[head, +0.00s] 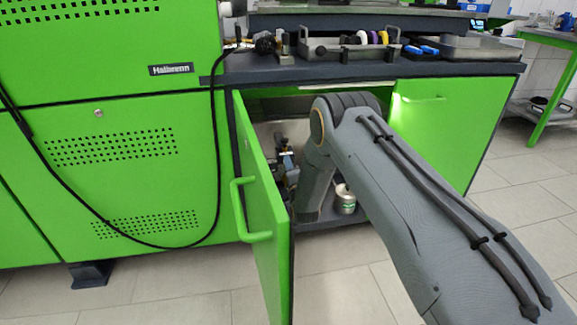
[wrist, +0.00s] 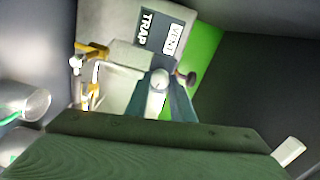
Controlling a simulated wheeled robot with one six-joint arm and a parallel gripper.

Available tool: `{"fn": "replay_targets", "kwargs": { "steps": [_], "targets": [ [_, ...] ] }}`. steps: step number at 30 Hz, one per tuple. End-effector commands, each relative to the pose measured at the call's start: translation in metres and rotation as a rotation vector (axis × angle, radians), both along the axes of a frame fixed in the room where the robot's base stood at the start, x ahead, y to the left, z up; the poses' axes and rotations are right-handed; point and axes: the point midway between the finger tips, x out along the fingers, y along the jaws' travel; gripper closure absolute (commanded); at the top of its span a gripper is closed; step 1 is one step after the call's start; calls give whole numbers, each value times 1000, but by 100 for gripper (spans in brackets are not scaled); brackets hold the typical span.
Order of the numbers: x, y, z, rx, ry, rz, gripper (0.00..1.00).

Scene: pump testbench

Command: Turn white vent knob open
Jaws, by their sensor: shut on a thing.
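The white vent knob (wrist: 159,79) is a small round pale knob near the middle of the wrist view, below the "VENT" label (wrist: 172,39). My gripper (wrist: 161,90) reaches to it from below in that picture, with its two grey-blue fingers shut on the knob. The fingers hide the knob's lower part, and I cannot tell its turn angle. A "TRAP" label (wrist: 146,28) is left of the VENT label. In the head view my arm reaches into the open cabinet, and the knob is hidden there.
Brass-and-white fittings (wrist: 90,52) are left of the knob, and a dark knob (wrist: 186,77) is close on its right. The open green cabinet door (head: 262,205) stands left of my arm. A metal can (head: 345,199) stands on the cabinet floor.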

Motion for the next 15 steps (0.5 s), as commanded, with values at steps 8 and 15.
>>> {"fn": "replay_targets", "kwargs": {
  "steps": [8, 15],
  "targets": [
    [-1, 0, -1, 160, 49, 1, 100],
    [-1, 0, -1, 227, 68, 1, 100]
  ]
}}
